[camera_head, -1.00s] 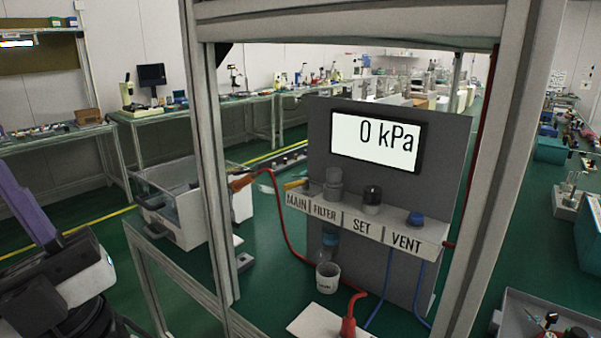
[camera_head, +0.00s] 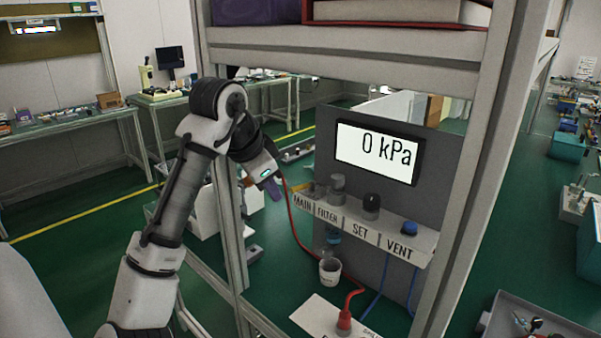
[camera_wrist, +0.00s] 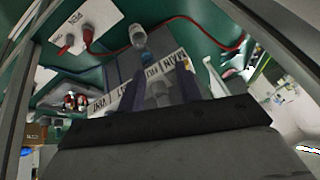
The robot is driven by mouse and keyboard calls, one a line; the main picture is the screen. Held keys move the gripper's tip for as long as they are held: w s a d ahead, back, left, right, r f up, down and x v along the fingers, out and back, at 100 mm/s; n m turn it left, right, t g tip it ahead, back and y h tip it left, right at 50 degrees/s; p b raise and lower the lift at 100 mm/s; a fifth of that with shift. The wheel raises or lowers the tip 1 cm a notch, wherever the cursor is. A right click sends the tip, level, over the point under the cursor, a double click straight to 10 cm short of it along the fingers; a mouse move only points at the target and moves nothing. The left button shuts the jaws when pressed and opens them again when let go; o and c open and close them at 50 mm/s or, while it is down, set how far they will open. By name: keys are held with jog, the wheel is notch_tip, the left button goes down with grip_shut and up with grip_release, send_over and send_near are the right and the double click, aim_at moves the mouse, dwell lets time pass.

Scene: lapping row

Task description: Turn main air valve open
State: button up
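The air panel (camera_head: 440,160) stands behind the frame posts, its display (camera_head: 377,152) reading 0 kPa. Its ledge carries the labels MAIN (camera_head: 302,203), FILTER, SET and VENT. The main valve's handle is hard to make out above the MAIN label, so I cannot tell its position. My gripper (camera_head: 272,188) is left of the ledge's MAIN end, apart from it, with the fingers partly hidden by my wrist. In the wrist view, my gripper (camera_wrist: 158,85) has its two dark fingers spread, with the label strip (camera_wrist: 122,86) beyond them; nothing is visibly held.
A grey frame post (camera_head: 222,190) stands close to my arm, and a shelf (camera_head: 350,55) crosses above. A red hose (camera_head: 292,225) runs down from the MAIN end. A black knob (camera_head: 371,202) and a blue knob (camera_head: 409,228) sit on the ledge.

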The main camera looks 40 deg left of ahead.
jog(key=s, duration=0.1)
jog(key=p, duration=0.3)
send_near(303, 185)
jog(key=w+f, duration=0.2)
jog(key=f, duration=0.1)
jog(key=w+f, duration=0.1)
jog(key=f, duration=0.1)
jog(key=shift+w+a+f+g+p, duration=0.15)
jog(key=shift+a+f+g+p, duration=0.1)
jog(key=shift+g+p, duration=0.15)
jog(key=shift+w+f, duration=0.3)
jog(key=shift+f, duration=0.3)
grip_shut()
